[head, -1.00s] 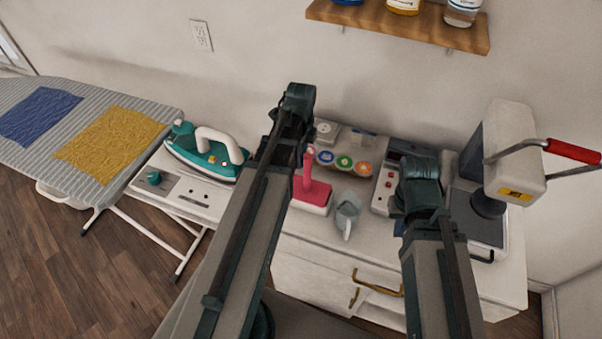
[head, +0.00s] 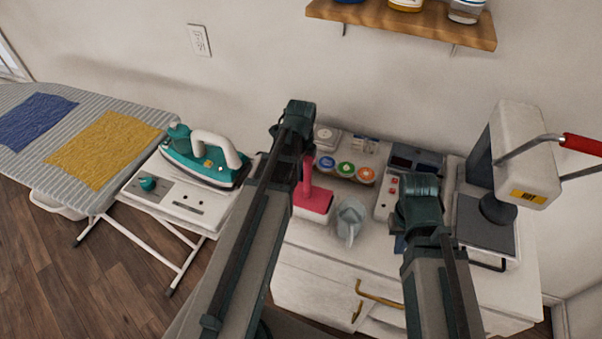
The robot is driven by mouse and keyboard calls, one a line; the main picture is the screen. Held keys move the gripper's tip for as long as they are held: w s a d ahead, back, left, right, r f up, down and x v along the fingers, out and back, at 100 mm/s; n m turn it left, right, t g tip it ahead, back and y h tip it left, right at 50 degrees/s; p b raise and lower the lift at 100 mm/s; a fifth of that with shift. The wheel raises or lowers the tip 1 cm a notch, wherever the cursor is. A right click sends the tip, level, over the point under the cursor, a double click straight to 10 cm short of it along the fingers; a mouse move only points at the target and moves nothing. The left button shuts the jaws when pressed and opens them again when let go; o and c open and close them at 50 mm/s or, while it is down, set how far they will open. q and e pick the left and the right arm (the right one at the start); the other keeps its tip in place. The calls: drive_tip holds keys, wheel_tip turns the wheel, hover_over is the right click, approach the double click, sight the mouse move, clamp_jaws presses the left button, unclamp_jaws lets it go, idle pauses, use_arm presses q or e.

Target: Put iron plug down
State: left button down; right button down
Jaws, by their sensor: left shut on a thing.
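My left gripper (head: 302,165) is at the far end of the left arm, over the back of the white cabinet beside the pink lint roller (head: 313,198). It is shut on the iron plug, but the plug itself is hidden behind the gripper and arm. The teal and white iron (head: 205,160) rests on the white stand at the end of the ironing board, left of my left arm. My right arm reaches over the cabinet's right part; its gripper's fingers are hidden behind the wrist (head: 418,205).
A grey jug (head: 350,217) stands right of the lint roller. Several colored-lid jars (head: 345,169) stand behind it. A power strip with red switches (head: 389,196) lies near my right wrist. A white press with a red handle (head: 520,160) stands at the right. The wooden shelf (head: 420,27) hangs above.

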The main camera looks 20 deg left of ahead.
use_arm(q)
drive_tip(key=shift+f+b, duration=0.55)
drive_tip(key=shift+f, duration=0.1)
use_arm(e)
drive_tip(key=shift+f, duration=0.6)
use_arm(q)
drive_tip(key=c, duration=0.7)
unclamp_jaws()
drive_tip(key=shift+r, duration=0.1)
use_arm(e)
drive_tip(key=shift+r, duration=0.1)
use_arm(q)
wheel_tip(320, 180, up, 13)
drive_tip(key=p, duration=1.3)
drive_tip(key=s+d+n, duration=0.6)
drive_tip(key=d, duration=0.4)
drive_tip(key=s+d+n+y, duration=0.1)
drive_tip(key=s+d+n, duration=0.5)
drive_tip(key=d, duration=0.4)
drive_tip(key=shift+d+r+n, duration=0.15)
drive_tip(key=shift+d+n, duration=0.1)
drive_tip(key=shift+n, duration=0.55)
use_arm(e)
wheel_tip(320, 180, up, 13)
